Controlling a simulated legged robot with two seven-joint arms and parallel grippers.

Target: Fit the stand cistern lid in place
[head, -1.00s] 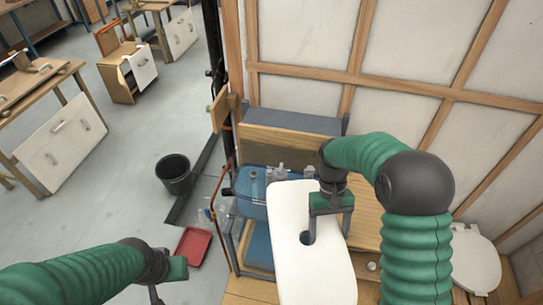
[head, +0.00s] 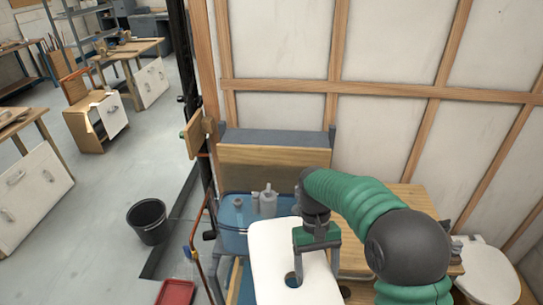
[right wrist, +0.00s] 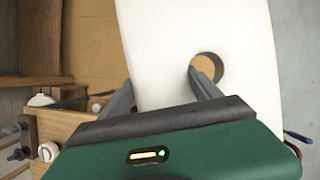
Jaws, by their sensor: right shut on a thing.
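The white cistern lid (head: 275,245), a flat panel with rounded corners and a round hole, is in my right gripper (head: 316,266). The right wrist view shows the same lid (right wrist: 175,35), with one finger of the gripper (right wrist: 163,85) at the hole and the other at the lid's edge. In the head view the open blue stand cistern (head: 232,214) with grey fittings (head: 264,202) inside shows just behind the lid. The lid hides its near right part; I cannot tell how high the lid is above it. My left gripper is out of view.
A wooden panel with a grey top (head: 275,138) stands behind the cistern against the framed wall. A copper pipe (head: 196,235) runs at its left. A white toilet (head: 485,270) is at the right. A black bucket (head: 147,220) and red tray (head: 175,292) are on the floor.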

